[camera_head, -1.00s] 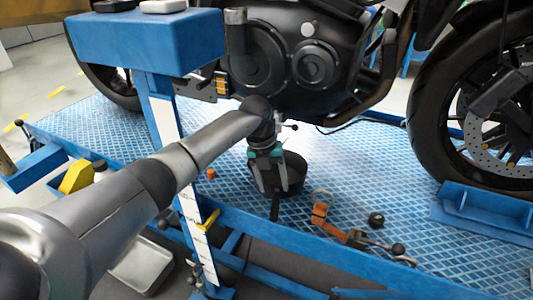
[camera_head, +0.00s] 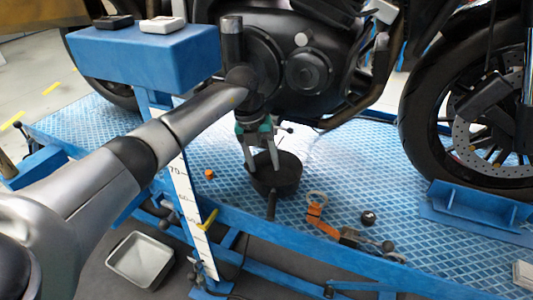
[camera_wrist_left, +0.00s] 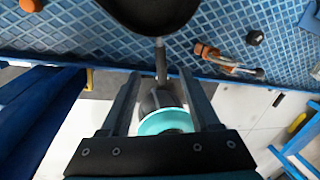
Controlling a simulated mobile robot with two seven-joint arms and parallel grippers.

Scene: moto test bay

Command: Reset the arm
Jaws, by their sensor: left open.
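My left gripper (camera_head: 263,168) hangs with its fingers down over the near-left part of a black round pan (camera_head: 287,178) on the blue lift platform. Its two fingers are apart with nothing gripped between them. In the left wrist view the open fingers (camera_wrist_left: 160,74) point toward the pan (camera_wrist_left: 150,14), whose handle (camera_wrist_left: 161,60) runs back between them. A teal disc with a dark rounded part (camera_wrist_left: 166,118) also shows between the fingers; I cannot tell what it is. My left arm crosses from the lower left. My right gripper is out of view.
A motorcycle (camera_head: 300,65) stands close behind the gripper. A blue stand (camera_head: 148,48) with a white scale rises left of it. Orange-handled tool (camera_head: 318,215), dark round part (camera_head: 368,218) and small orange piece (camera_head: 209,174) lie on the platform. A metal tray (camera_head: 142,262) is below.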

